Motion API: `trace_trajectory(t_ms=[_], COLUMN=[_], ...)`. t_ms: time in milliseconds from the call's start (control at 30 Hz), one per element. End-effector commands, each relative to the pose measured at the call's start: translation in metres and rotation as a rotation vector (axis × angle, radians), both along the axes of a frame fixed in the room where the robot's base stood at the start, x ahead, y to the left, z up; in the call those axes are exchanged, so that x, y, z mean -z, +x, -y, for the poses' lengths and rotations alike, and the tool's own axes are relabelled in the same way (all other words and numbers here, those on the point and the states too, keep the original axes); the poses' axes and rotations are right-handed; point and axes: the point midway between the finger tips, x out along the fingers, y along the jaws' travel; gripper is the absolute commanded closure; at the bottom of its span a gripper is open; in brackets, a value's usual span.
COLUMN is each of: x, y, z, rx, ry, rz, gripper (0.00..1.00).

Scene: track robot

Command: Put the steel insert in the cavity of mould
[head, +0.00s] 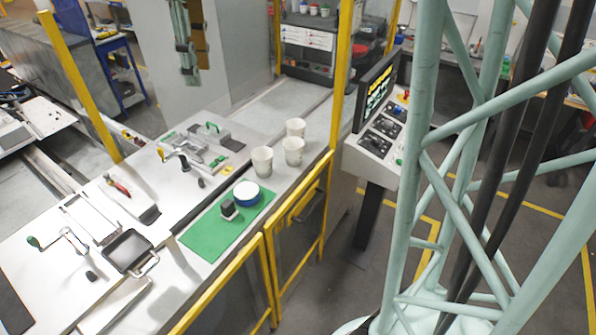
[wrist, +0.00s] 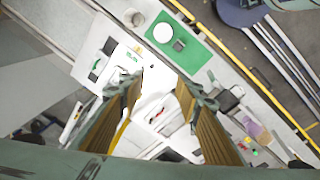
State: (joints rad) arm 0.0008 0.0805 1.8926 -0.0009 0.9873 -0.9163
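A small block with a dark top and pale sides (head: 229,210) stands on the green mat (head: 198,240), beside a round white thing with a blue rim (head: 247,193); it may be the steel insert. The block also shows in the wrist view (wrist: 178,45). A metal fixture with handles (head: 205,152) lies behind the mat; a dark square tray with a handle (head: 128,250) lies to the left. I cannot tell which is the mould, and no cavity shows clearly. My gripper (wrist: 158,80) has its two brown fingers apart, with nothing between them, above the bench.
Several white cups (head: 262,161) stand behind the mat. A crank (head: 62,240) and a red-handled tool (head: 117,186) lie on the left of the bench. A yellow guard rail (head: 298,210) runs along its edge. A control panel (head: 376,125) stands to the right.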

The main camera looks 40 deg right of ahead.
Motion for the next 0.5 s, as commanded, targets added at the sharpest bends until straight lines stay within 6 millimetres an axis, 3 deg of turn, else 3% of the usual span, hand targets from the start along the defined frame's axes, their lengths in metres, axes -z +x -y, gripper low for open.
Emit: trace_trajectory(t_ms=[500], x=[-0.022], y=[-0.111], z=[0.001], rx=[0.256], ry=[0.053], rz=[0.051], gripper=[0.69])
